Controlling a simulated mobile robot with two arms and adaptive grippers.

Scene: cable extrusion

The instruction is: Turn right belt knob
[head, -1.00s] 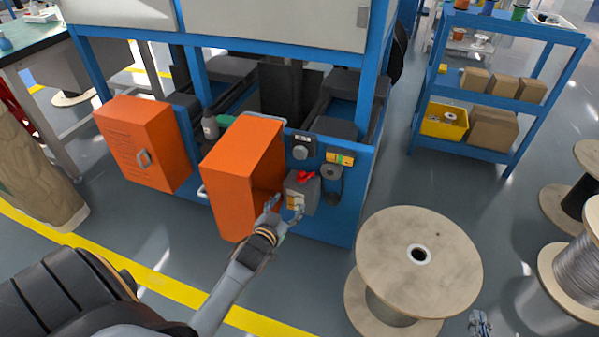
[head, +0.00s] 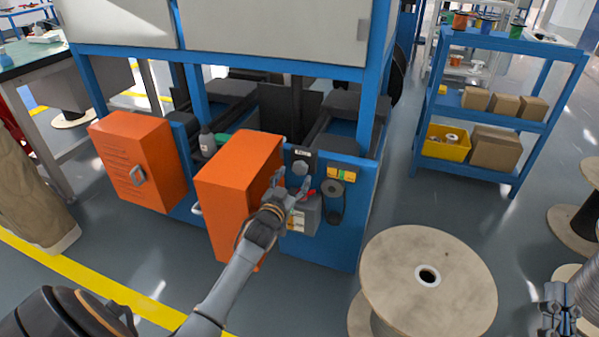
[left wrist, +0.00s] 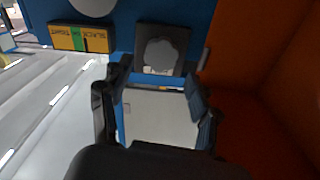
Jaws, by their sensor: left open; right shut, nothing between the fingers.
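A round grey knob (head: 300,168) sits on the blue machine front, below a small dark label. In the left wrist view a grey knob on a dark square plate (left wrist: 162,50) shows just beyond the fingers. To its right in the head view is a darker round knob (head: 337,188) under a yellow and green label (head: 342,173). The label appears upside down as a slack/tight label (left wrist: 82,38) in the left wrist view. My left gripper (head: 291,183) is open just below the grey knob; contact cannot be told. My right gripper (head: 559,294) is shut and empty at lower right.
An open orange cabinet door (head: 236,185) stands close left of my left gripper. A grey box with a red switch (head: 305,215) juts out below it. A large wooden spool (head: 427,265) stands at front right. A blue shelf (head: 480,120) stands at the back right.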

